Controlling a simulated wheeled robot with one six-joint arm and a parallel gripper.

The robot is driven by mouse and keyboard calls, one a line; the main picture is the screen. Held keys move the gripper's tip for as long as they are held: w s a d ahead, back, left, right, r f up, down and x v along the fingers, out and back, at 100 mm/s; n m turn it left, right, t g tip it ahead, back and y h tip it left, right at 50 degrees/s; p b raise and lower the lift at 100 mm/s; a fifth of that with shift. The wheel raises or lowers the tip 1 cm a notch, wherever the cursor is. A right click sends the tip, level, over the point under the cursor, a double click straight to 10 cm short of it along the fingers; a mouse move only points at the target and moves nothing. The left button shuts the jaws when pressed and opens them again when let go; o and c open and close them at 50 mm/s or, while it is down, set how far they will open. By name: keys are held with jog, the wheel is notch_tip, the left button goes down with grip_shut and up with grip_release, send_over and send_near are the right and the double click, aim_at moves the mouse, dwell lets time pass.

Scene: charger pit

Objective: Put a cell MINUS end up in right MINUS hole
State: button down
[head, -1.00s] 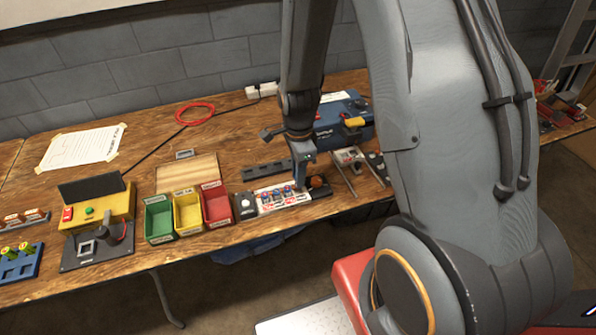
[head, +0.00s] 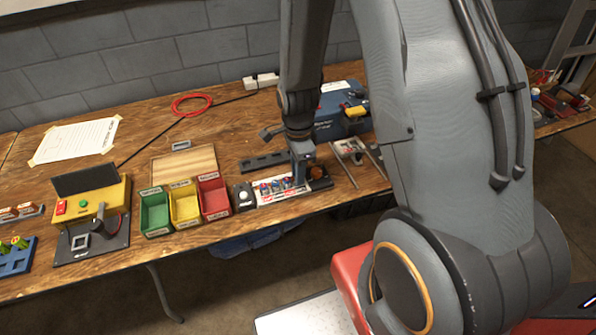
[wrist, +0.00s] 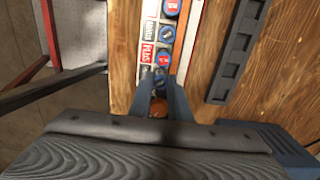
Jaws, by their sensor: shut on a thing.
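The charger (head: 270,199) is a pale strip with red and black print near the table's front edge. My gripper (head: 300,182) is low over the charger's right part, pointing down. In the wrist view my gripper (wrist: 160,84) is shut on a cell (wrist: 159,75), mostly hidden between the fingers. PLUS labels show beside the row. I cannot tell whether the held cell is inside a hole, nor which end is up.
A brown round part (head: 317,172) is at the charger's right end. Green (head: 155,213), yellow (head: 185,205) and red (head: 214,195) bins stand to the left. A dark slotted rail (head: 265,160) lies behind, and a blue box (head: 342,115) stands at the back right.

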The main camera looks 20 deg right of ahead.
jog(key=shift+f, duration=0.25)
dwell(0.7)
jog(key=c, duration=1.6)
grip_release()
jog(key=shift+o, duration=0.2)
jog(key=shift+r, duration=0.1)
jog(key=shift+r+p, duration=2.75)
jog(key=shift+r, duration=0.7)
